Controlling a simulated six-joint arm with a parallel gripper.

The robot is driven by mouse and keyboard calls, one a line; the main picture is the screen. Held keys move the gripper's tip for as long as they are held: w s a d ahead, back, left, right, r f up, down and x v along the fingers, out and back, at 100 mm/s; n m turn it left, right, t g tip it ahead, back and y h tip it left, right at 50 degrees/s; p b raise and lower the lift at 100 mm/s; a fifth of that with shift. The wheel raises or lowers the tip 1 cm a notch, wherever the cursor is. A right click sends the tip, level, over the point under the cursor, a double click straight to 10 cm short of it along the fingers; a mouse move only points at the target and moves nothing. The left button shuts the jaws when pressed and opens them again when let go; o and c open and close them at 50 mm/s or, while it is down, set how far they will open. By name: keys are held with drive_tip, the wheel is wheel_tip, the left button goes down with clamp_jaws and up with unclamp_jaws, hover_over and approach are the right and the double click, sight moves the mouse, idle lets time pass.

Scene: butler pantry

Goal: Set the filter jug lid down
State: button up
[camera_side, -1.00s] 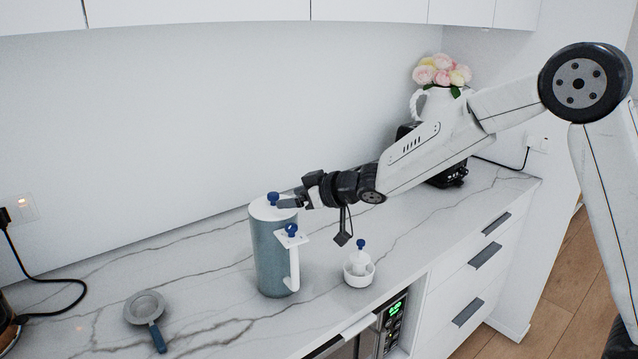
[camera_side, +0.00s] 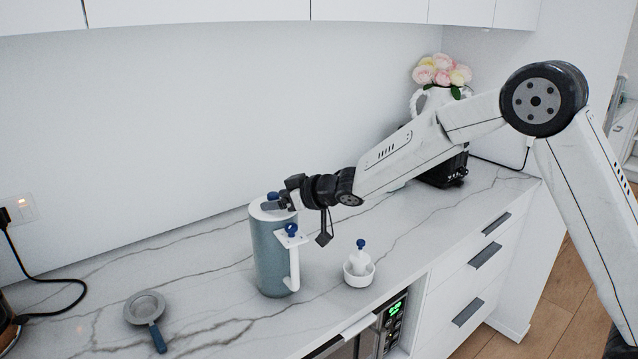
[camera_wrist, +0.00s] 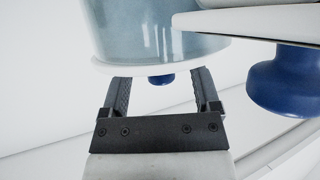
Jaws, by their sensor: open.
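The filter jug (camera_side: 270,255) is a tall blue-grey cylinder with a white handle (camera_side: 295,268), standing upright on the counter. Its white lid (camera_side: 260,212) sits on top and carries a blue knob (camera_side: 273,196). My gripper (camera_side: 279,202) is at the lid, coming from the right, with its fingers partly hiding the knob. In the wrist view, my open gripper (camera_wrist: 161,80) has the knob (camera_wrist: 160,80) between its two fingers, with gaps showing on both sides. The lid's rim (camera_wrist: 110,68) shows above the knob there, against the jug (camera_wrist: 140,30).
A second blue knob (camera_side: 291,230) sits on the white bracket by the handle, close to my gripper. A small white cup (camera_side: 359,278) with a blue-knobbed piece stands right of the jug. A grey strainer (camera_side: 145,307) lies front left. The counter between strainer and jug is clear.

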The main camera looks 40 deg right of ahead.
drive_tip(key=shift+c, duration=0.2)
clamp_jaws()
drive_tip(key=shift+r, duration=0.15)
drive_tip(key=shift+r, duration=0.7)
drive_tip(key=s+d+r, duration=0.1)
drive_tip(key=s+r, duration=1)
drive_tip(key=s, duration=0.3)
drive_tip(key=shift+d+r, duration=0.15)
drive_tip(key=shift+d, duration=0.25)
